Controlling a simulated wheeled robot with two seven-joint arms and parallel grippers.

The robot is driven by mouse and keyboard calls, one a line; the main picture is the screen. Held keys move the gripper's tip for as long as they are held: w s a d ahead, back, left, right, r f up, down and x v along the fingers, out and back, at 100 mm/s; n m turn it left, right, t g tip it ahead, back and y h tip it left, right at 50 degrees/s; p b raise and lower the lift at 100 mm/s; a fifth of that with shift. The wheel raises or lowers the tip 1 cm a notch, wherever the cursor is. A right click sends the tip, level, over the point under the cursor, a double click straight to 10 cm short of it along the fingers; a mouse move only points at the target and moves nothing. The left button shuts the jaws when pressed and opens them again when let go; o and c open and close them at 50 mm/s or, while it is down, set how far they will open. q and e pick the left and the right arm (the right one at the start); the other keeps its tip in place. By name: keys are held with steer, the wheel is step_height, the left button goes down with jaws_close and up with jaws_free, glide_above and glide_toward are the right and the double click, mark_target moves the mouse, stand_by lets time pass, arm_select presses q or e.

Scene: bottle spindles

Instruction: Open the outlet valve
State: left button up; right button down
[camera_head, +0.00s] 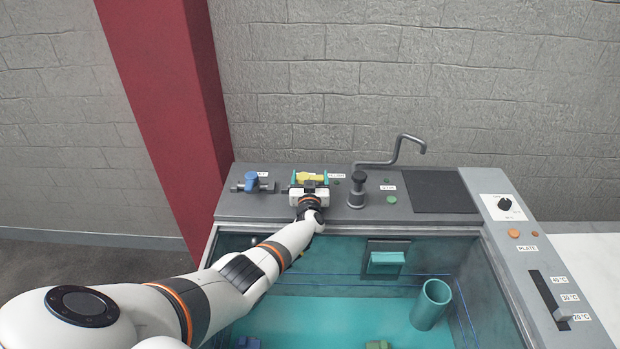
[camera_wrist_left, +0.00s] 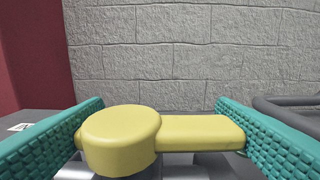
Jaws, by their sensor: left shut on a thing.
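My left gripper (camera_head: 311,180) is at the back ledge of the tank. It is shut on a yellow valve handle (camera_head: 312,177), which lies between its two teal pads. In the left wrist view the yellow handle (camera_wrist_left: 200,131) is a flat bar running sideways, with a round hub (camera_wrist_left: 122,135) toward the left. The bar's right end meets the right pad, and the handle's left side is close to the left pad. The valve body beneath is mostly hidden. A blue-handled valve (camera_head: 251,181) stands to the left on the same ledge.
A dark tap with a bent crank (camera_head: 392,150) stands right of the gripper. A teal cup (camera_head: 430,305) and teal block (camera_head: 386,261) are in the tank. A control panel with a dial (camera_head: 504,204) and slider (camera_head: 562,314) runs along the right. A brick wall (camera_head: 450,80) rises behind.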

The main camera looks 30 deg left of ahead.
arm_select(q)
steer(key=o, duration=0.9)
steer(key=shift+o, duration=0.2)
steer(key=shift+s+d+p, duration=0.15)
steer(key=shift+s+p, duration=0.05)
steer(key=shift+p, duration=0.1)
steer(key=p+v, duration=0.2)
steer(key=v, duration=0.2)
steer(key=shift+r+p, duration=0.1)
steer(key=shift+p, duration=0.25)
steer(key=p+v, duration=0.1)
steer(key=v, duration=0.5)
steer(key=shift+v, duration=0.75)
steer(key=shift+f, duration=0.2)
